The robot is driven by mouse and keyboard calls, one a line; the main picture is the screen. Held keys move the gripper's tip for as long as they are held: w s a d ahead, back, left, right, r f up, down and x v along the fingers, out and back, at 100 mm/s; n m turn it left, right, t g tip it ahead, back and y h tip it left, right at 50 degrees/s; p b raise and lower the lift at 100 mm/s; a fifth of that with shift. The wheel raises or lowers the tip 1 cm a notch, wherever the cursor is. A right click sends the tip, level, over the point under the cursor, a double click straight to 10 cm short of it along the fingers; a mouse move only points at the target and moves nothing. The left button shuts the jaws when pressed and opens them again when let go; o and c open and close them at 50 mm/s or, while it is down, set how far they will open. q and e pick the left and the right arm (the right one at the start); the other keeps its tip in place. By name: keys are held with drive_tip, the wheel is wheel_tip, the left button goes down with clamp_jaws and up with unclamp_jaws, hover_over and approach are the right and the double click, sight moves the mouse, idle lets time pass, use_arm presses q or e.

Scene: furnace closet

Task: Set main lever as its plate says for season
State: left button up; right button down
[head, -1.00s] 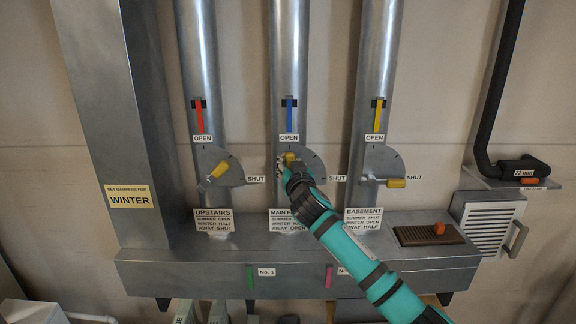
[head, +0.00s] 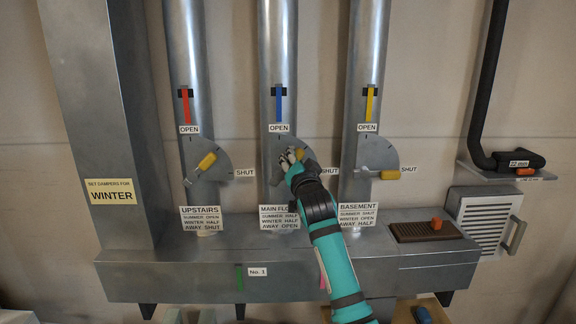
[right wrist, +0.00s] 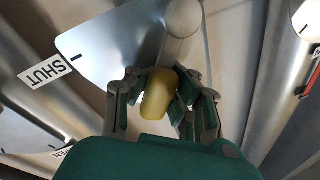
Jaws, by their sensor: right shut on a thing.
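The yellow main floor lever handle (head: 299,153) shows between the fingers of my right gripper (head: 294,157), which is shut on it. It tilts up and right, between the OPEN and SHUT labels of its dial. The handle (right wrist: 159,94) also shows between the fingers in the right wrist view, with the SHUT label (right wrist: 46,72) to the left. The main floor plate (head: 279,218) reads WINTER HALF and AWAY OPEN; its top line is hard to read. The season sign (head: 111,191) reads SET DAMPERS FOR WINTER. My left gripper is not in view.
The upstairs lever (head: 207,160) at left tilts up and right. The basement lever (head: 389,175) at right points toward SHUT. A metal duct box (head: 180,272) runs below.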

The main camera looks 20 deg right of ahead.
drive_tip(key=shift+s+d+f+m+b, duration=0.15)
drive_tip(key=shift+f+m+b, duration=0.15)
drive_tip(key=shift+f+m, duration=0.6)
drive_tip(key=c, duration=1.7)
unclamp_jaws()
drive_tip(key=shift+s+d+r, duration=0.1)
drive_tip(key=o, duration=0.5)
drive_tip(key=shift+s+r, duration=0.4)
drive_tip(key=shift+s, duration=0.05)
drive_tip(key=shift+c, duration=0.2)
drive_tip(key=shift+o, duration=0.6)
drive_tip(key=shift+w, duration=0.25)
